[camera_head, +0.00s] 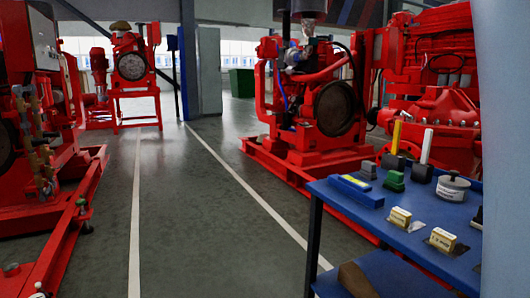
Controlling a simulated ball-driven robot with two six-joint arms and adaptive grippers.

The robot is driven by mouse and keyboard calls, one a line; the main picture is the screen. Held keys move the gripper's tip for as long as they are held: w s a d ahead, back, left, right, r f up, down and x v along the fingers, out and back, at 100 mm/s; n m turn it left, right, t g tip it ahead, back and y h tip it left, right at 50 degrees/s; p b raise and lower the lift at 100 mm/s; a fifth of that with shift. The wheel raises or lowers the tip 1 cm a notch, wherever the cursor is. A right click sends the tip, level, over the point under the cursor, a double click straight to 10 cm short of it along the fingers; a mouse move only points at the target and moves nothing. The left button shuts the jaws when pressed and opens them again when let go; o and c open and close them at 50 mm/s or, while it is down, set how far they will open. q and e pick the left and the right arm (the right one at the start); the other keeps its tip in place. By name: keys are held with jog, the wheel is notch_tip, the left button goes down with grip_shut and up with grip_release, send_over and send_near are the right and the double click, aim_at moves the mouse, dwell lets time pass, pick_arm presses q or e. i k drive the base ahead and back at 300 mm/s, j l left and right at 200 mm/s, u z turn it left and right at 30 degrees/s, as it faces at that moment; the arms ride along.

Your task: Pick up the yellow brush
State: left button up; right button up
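An upright yellow handle (396,137) rises from a dark block (394,161) near the back of a blue table (336,199) at the lower right. It is the clearest yellow tool in view, but I cannot tell whether it is a brush or a hammer. A similar tool with a white handle (426,147) stands just right of it. Two small cream-and-yellow blocks (400,217) (442,239) lie nearer the table's front; their kind is unclear. Neither of my grippers is in view.
The table also holds a blue box with a yellow strip (355,183), green blocks (394,181) and a grey round canister (453,187). Red pumpsets stand behind it (315,130) and at left (40,170). Open grey floor (190,220) lies between. A pale upright surface covers the right edge.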

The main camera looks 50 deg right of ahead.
aim_at(399, 124)
jog(key=z, duration=2.45)
